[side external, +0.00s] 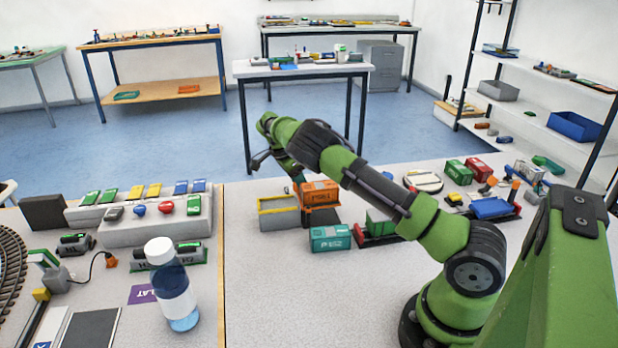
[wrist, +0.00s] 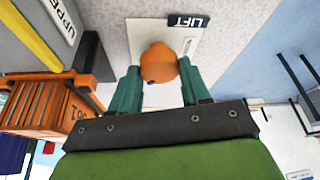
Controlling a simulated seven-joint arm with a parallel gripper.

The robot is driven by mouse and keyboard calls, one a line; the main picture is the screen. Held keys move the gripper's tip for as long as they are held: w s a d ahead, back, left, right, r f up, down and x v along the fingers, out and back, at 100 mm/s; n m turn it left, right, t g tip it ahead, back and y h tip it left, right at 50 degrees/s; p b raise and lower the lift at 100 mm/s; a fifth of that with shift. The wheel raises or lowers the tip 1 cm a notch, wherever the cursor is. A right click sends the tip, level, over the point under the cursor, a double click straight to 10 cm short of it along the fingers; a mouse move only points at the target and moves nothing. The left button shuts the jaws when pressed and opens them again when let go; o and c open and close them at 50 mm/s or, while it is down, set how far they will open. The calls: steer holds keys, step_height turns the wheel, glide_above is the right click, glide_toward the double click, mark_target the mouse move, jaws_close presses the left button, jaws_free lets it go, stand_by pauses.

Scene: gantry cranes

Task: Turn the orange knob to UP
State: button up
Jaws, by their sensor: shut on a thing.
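The orange knob (wrist: 158,63) shows in the wrist view, on a white plate (wrist: 146,30) with a dark LIFT label (wrist: 188,22) at its edge. Small print at the plate's sides is too small to read surely, so I cannot tell which mark the knob points to. My gripper (wrist: 160,76) is shut on the knob, with one green finger on each side. In the side view my gripper (side external: 297,178) is low behind the orange container (side external: 320,192); the knob and plate cannot be made out there.
The orange container also shows in the wrist view (wrist: 45,108), close to the left of my gripper. A grey bin with a yellow rim (side external: 279,213) stands beside it. A teal container (side external: 330,238) and a green container (side external: 380,222) stand nearer the camera. Bare tabletop lies at front.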

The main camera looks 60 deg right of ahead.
steer(key=o, duration=1.1)
steer(key=shift+c, duration=0.2)
steer(key=v, duration=1.6)
steer(key=shift+w+a+r, duration=0.15)
steer(key=shift+a+r, duration=0.05)
steer(key=shift+r, duration=0.15)
